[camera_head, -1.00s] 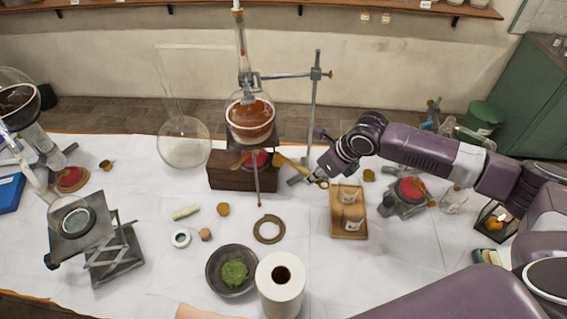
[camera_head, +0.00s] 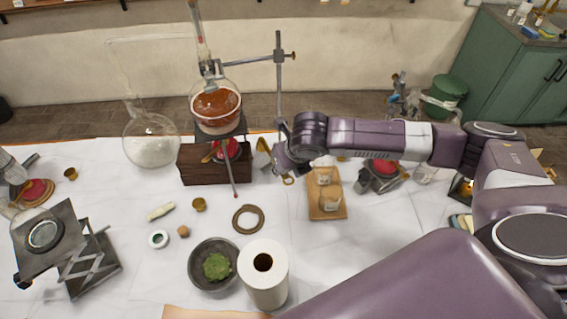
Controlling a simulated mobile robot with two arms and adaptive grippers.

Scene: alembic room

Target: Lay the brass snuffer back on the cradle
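The brass snuffer (camera_head: 263,147) is at my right gripper (camera_head: 279,163), its wide end tilted up on the left side. A small brass ring (camera_head: 288,179) shows just below the gripper and appears to be its handle end. The fingers look shut on the snuffer, though the arm partly hides the grip. The gripper is right of the red burner (camera_head: 228,150) under the flask, and above left of a wooden stand (camera_head: 327,214) bearing two small whitish pieces. I cannot tell for certain whether this stand is the cradle. My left gripper is out of view.
A round flask of amber liquid (camera_head: 216,104) stands clamped above the burner, beside a metal rod (camera_head: 279,75). A second red burner (camera_head: 384,167) is right of the stand. A paper roll (camera_head: 265,285) and dark bowl (camera_head: 201,273) are in front.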

